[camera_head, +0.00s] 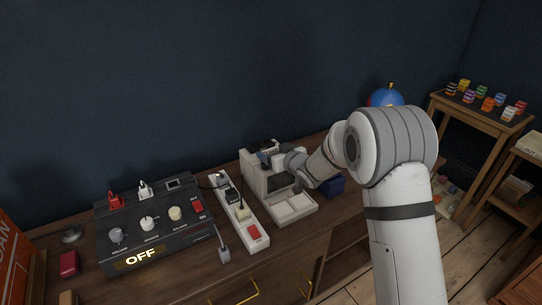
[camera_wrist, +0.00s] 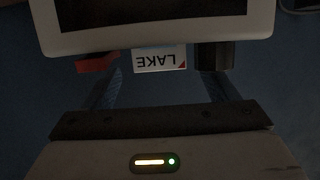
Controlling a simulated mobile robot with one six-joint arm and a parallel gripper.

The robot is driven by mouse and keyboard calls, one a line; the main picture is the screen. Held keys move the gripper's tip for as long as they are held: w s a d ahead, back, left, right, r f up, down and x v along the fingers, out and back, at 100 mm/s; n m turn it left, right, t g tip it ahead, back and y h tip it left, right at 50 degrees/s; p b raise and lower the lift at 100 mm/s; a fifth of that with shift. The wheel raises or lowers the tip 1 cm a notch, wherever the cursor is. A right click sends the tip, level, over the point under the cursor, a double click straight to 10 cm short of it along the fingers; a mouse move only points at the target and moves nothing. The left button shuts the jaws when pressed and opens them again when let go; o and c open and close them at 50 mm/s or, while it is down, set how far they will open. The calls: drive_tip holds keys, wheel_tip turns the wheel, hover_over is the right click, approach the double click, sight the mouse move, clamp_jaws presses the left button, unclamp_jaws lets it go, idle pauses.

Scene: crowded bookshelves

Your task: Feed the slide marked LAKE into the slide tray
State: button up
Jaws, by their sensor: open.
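The LAKE slide (camera_wrist: 160,60) is a small white card with a red corner, its lettering upside down in the wrist view. It shows just beyond the edge of a pale-framed dark panel (camera_wrist: 150,17), which hides part of it. My gripper (camera_wrist: 163,82) is open, its dim fingers on either side of the slide's line and apart from each other; I see no contact with it. In the head view my gripper (camera_head: 273,160) is at the top of a pale grey machine (camera_head: 258,180), partly hidden by my arm. I cannot make out the slide tray for certain.
A red piece (camera_wrist: 97,63) and a dark block (camera_wrist: 215,57) flank the slide. A white power strip (camera_head: 240,212) and a black control box (camera_head: 150,225) reading OFF stand left of the machine. A blue globe (camera_head: 386,97) is behind my arm.

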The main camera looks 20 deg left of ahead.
drive_tip(key=shift+w+a+f, duration=0.1)
drive_tip(key=shift+w+a, duration=0.2)
drive_tip(key=shift+a, duration=0.05)
drive_tip(key=shift+d, duration=0.1)
drive_tip(key=c, duration=1.1)
